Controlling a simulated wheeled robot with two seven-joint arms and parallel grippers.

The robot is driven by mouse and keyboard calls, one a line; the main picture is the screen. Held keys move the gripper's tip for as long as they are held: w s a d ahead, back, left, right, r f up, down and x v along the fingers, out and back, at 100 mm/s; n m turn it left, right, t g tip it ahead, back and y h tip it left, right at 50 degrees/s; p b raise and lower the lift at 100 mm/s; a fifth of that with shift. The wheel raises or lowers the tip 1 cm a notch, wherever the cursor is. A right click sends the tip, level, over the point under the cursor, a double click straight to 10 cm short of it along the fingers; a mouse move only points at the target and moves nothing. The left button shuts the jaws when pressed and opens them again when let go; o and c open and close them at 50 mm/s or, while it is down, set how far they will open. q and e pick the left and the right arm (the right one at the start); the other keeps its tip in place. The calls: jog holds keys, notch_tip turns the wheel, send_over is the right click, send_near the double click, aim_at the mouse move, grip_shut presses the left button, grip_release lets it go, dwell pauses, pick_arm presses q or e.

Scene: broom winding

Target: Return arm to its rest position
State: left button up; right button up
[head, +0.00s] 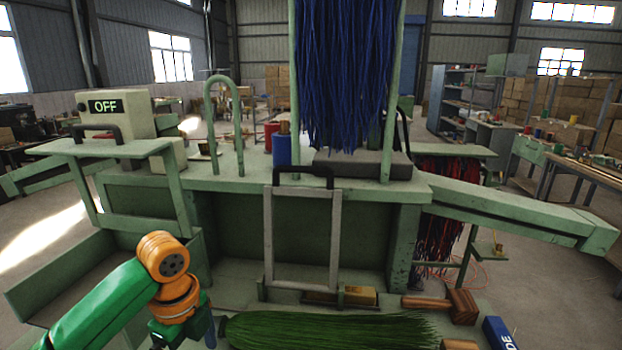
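My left arm (105,305), green with orange joints, comes in from the lower left. Its wrist bends down over the lower left of the green workbench. My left gripper (185,334) is at the bottom edge, just left of a bundle of green bristles (325,329). Its fingertips are cut off or hidden, so I cannot tell whether it is open or holds anything. My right arm and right gripper are not in view.
A grey frame (268,235) with a black handle stands mid-bench. Blue bristles (345,70) hang above it. A wooden mallet (440,303) and a yellow box (342,296) lie at lower right. A box reading "OFF" (115,112) stands at left. Green rails extend both sides.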

pick_arm(q)
jog(key=s+d+f+n+t+h, duration=0.1)
jog(key=s+d+f+n+h, duration=0.1)
jog(key=s+d+f+n, duration=0.45)
jog(key=s+d+f+n+t+h, duration=0.15)
jog(key=d+f, duration=0.25)
jog(key=f, duration=0.5)
jog(key=s+a+f+n+y, duration=0.3)
jog(key=s+a+n, duration=0.5)
jog(key=s+n, duration=0.25)
jog(key=s+x, duration=0.2)
jog(key=x, duration=0.6)
jog(key=s+f+x, duration=0.1)
jog(key=s+x, duration=0.1)
jog(key=x, duration=0.5)
jog(key=s+a+f+g, duration=0.1)
jog(key=s+a+f, duration=0.1)
jog(key=s+f, duration=0.9)
jog(key=shift+s+a+f+g, duration=0.25)
jog(key=shift+s+a+g, duration=0.1)
jog(key=shift+s, duration=0.55)
